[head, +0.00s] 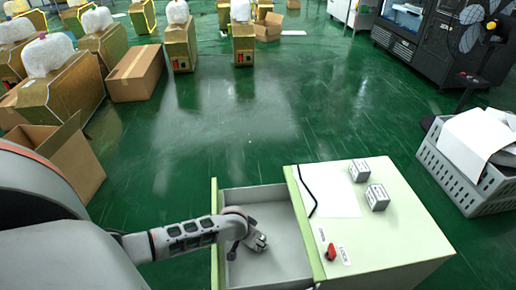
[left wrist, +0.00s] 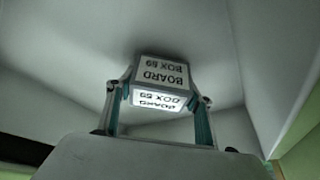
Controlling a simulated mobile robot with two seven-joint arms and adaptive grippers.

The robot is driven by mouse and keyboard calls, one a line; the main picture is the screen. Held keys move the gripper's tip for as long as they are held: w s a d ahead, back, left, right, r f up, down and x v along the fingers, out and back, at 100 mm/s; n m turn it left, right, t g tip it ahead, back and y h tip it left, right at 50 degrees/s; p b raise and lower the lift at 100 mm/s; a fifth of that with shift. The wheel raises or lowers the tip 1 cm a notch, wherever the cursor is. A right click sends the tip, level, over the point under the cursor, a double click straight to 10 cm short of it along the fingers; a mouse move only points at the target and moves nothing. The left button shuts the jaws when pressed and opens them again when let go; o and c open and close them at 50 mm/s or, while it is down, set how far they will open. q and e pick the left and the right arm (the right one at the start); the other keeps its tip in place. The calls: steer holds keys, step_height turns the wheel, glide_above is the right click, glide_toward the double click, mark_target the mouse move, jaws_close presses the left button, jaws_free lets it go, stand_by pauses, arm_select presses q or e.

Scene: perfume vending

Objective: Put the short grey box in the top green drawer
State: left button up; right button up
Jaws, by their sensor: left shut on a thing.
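My left gripper (head: 256,241) reaches down inside the open top drawer (head: 216,250) of the pale green cabinet (head: 385,255). In the left wrist view, the left gripper (left wrist: 159,93) is shut on a small grey box (left wrist: 162,72) with white "BOARD BOX" labels. The grey drawer walls surround it there. I cannot tell whether the box touches the drawer floor. In the head view the box is mostly hidden by the fingers. My right gripper is not in view.
Two other small grey boxes (head: 359,170) (head: 377,197) stand on the cabinet top, near a white sheet (head: 330,190) and a black cable (head: 304,190). A red knob (head: 331,252) is near the front. A grey crate (head: 455,180) stands right; an open carton (head: 75,160) lies left.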

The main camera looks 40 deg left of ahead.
arm_select(q)
steer(key=shift+f, duration=0.3)
steer(key=shift+r, duration=0.25)
steer(key=shift+f, duration=0.2)
steer(key=o, duration=1.2)
steer(key=shift+f, duration=0.1)
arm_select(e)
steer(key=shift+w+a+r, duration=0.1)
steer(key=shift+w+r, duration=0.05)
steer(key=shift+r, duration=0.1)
